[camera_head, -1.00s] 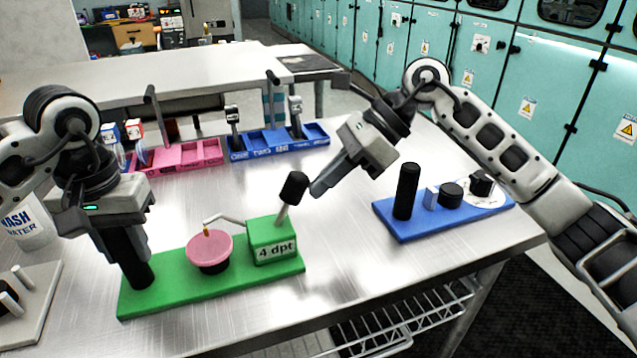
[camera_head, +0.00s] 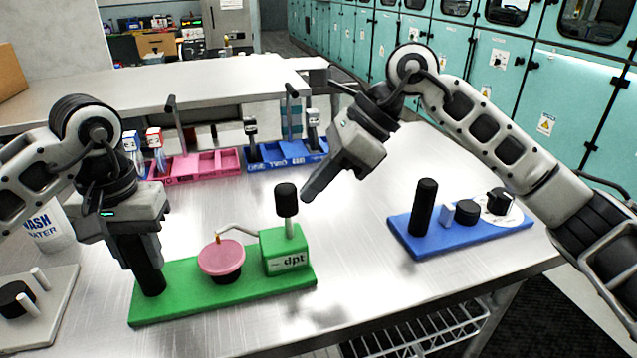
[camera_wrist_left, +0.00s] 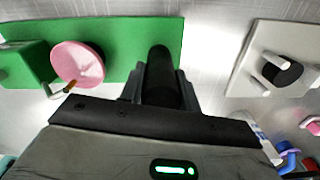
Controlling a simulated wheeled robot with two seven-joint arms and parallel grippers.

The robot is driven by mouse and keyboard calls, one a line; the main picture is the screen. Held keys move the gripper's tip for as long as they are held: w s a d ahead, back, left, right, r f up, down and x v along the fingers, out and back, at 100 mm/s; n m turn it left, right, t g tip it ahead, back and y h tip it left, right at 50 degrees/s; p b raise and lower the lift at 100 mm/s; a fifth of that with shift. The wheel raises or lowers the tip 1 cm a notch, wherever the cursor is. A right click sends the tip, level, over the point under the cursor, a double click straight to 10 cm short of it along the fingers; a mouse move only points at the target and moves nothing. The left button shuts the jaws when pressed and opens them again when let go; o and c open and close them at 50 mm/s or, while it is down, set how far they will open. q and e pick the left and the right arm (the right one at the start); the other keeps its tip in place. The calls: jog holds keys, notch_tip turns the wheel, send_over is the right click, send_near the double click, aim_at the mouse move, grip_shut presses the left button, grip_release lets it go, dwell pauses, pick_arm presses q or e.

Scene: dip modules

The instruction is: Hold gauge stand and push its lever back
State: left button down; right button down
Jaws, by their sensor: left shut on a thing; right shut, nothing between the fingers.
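The gauge stand has a green base (camera_head: 190,302), a black upright post (camera_head: 152,281), a pink dish (camera_head: 221,257) and a green box (camera_head: 287,251) with a partly readable "dpt" label. The lever (camera_head: 287,201), a pale rod with a black knob, stands nearly upright on the box. My left gripper (camera_head: 143,262) is shut around the post, which also shows between its fingers in the left wrist view (camera_wrist_left: 160,75). My right gripper (camera_head: 308,196) is shut and empty, its tips just right of the knob. I cannot tell whether they touch it.
A blue stand (camera_head: 465,238) with a black post and knobs is at the right. A grey plate (camera_head: 55,300) with pegs lies at the left. Pink (camera_head: 200,166) and blue (camera_head: 285,155) trays stand at the back. Bare table lies between the trays and the gauge stand.

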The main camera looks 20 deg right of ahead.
pick_arm(q)
jog(key=shift+s+d, duration=0.15)
jog(key=shift+d, duration=0.35)
pick_arm(e)
jog(key=shift+s+a+r, duration=0.15)
jog(key=shift+a, duration=0.3)
pick_arm(q)
jog(key=shift+a, duration=0.25)
pick_arm(e)
jog(key=d+r, duration=0.3)
jog(key=r, duration=0.6)
jog(key=shift+s+r, duration=0.2)
jog(key=shift+r, duration=0.1)
pick_arm(q)
jog(key=c, duration=0.9)
grip_release()
jog(key=shift+c, duration=0.2)
jog(key=shift+r+p, duration=2)
jog(key=shift+r, duration=1.75)
pick_arm(e)
jog(key=shift+r, duration=1.95)
pick_arm(q)
jog(key=shift+r, duration=0.1)
